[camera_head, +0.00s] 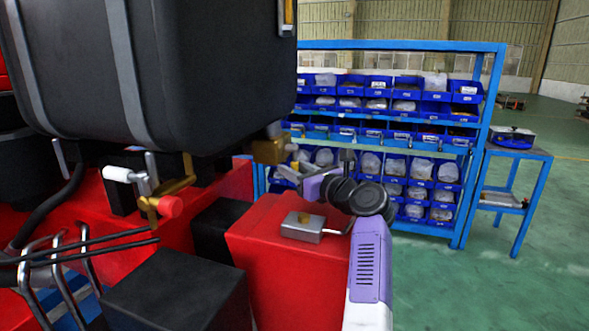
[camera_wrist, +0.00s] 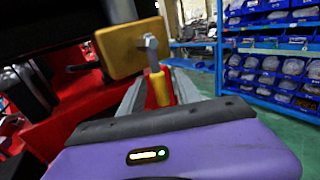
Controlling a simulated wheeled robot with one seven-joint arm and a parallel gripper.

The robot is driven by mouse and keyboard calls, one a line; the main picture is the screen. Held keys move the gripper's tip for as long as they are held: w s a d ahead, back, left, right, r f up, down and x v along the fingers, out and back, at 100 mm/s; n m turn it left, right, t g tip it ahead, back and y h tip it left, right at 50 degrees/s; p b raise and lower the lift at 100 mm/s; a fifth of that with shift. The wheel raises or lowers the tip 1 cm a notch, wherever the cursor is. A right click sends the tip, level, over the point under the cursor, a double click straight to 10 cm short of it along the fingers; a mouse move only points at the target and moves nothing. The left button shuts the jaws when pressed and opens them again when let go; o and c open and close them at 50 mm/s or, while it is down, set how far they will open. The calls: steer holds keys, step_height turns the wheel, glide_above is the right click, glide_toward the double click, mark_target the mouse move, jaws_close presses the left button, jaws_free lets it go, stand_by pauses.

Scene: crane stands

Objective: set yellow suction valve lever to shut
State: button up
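The yellow lever (camera_wrist: 158,88) hangs from a metal stem on the front of a brass valve block (camera_wrist: 122,48) in the wrist view. It points down toward my palm. My gripper (camera_wrist: 166,76) is open, with one finger on each side of the lever. I cannot tell whether either finger touches it. In the head view the brass block (camera_head: 268,151) sits under the right end of the black tank, and my gripper (camera_head: 293,165) is just below and right of it. The lever itself is not clear there.
The big black tank (camera_head: 160,70) overhangs the red machine body (camera_head: 275,262). A blue rack of bins (camera_head: 474,131) stands behind; green floor (camera_head: 450,280) is clear at right.

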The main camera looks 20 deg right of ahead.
steer(key=shift+w, duration=0.15)
jaws_close()
stand_by(1.4)
